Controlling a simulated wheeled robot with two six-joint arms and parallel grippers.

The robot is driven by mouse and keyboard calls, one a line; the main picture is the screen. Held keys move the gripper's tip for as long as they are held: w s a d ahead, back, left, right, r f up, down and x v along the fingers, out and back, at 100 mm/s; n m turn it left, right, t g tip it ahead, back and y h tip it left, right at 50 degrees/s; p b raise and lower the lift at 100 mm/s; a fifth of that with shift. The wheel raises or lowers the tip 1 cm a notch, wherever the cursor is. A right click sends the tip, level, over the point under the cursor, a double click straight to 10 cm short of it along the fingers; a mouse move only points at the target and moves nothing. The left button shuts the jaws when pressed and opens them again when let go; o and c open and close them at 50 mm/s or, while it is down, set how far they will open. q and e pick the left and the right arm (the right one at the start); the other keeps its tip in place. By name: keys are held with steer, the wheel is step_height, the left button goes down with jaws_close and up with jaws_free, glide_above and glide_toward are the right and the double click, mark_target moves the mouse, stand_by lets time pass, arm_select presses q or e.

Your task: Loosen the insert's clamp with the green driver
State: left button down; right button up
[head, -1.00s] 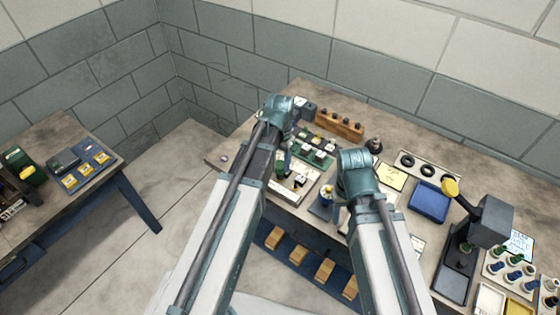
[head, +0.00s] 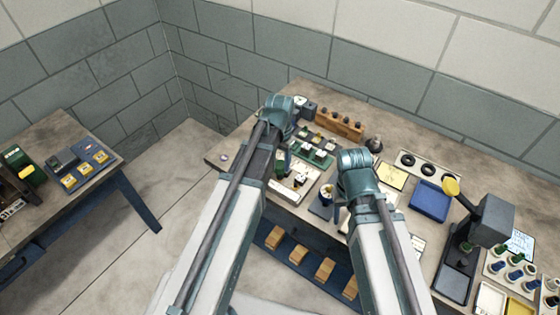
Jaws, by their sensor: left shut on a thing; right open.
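My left arm reaches over the left part of the workbench. Its gripper (head: 283,165) is mostly hidden behind my own wrist and is shut on a small green thing, probably the green driver (head: 281,160). It is just left of a light plate with small dark parts (head: 300,176); I cannot tell whether they touch. The insert and its clamp are too small to make out with certainty there. My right gripper (head: 338,196) is open, low over the bench beside a dark cup with a yellow and white top (head: 326,194); the wrist hides much of it.
A green tray of small parts (head: 318,152) and a wooden block with dark pegs (head: 340,122) stand behind. To the right are a blue tray (head: 430,197), a plate with black rings (head: 425,164) and a press (head: 487,222). A second table (head: 40,165) stands left, across open floor.

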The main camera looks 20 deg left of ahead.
arm_select(q)
steer(key=n, duration=0.4)
steer(key=shift+f+n, duration=0.1)
steer(key=shift+n, duration=1.9)
steer(key=n, duration=0.3)
steer(key=shift+r+p, duration=2.45)
steer(key=shift+r, duration=0.1)
